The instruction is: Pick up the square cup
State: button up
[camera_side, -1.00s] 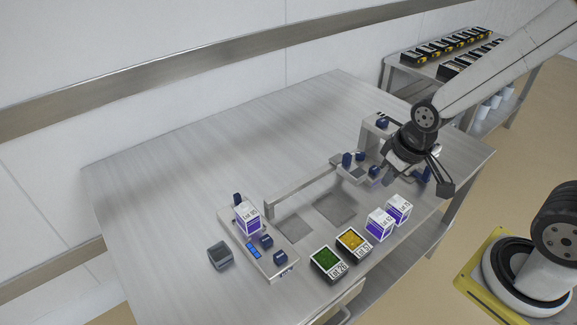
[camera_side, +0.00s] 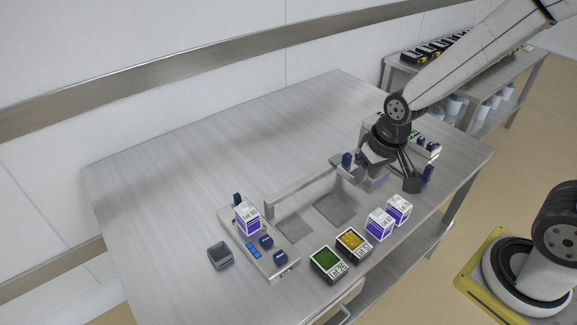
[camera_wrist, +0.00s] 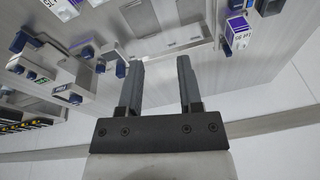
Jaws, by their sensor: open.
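A small dark grey square cup (camera_side: 220,256), open at the top, stands on the steel table at the front left, beside the left fixture. In the wrist view a dark object (camera_wrist: 269,7) at the top right edge may be this cup, mostly cut off. My gripper (camera_side: 394,183) is over the right end of the table, by the right fixture and far from the cup. In the wrist view my gripper (camera_wrist: 159,62) has its two fingers apart with nothing held between them.
The left fixture (camera_side: 262,243) has blue knobs and a purple-white carton (camera_side: 247,217). Trays of green (camera_side: 327,262) and yellow (camera_side: 353,241) contents and two more cartons (camera_side: 388,218) line the front. A raised bar (camera_side: 300,192) spans the middle. The table's back left is clear.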

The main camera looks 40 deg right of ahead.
jog(key=w+a+f+m+g+y, duration=0.1)
jog(key=w+a+f+m, duration=0.25)
jog(key=w+a, duration=0.2)
jog(key=w+a+f+m+y, duration=0.1)
jog(key=w+a+f+m, duration=0.1)
jog(key=w+a+m, duration=0.3)
jog(key=m+g+y, duration=0.1)
jog(key=m+y, duration=0.1)
jog(key=m, duration=0.5)
send_over(231, 253)
jog(key=d, duration=0.1)
notch_tip(231, 253, down, 12)
jog(key=shift+x, duration=1.3)
jog(key=shift+s, duration=0.1)
jog(key=shift+x, duration=2.55)
jog(key=shift+s+a, duration=0.1)
grip_shut()
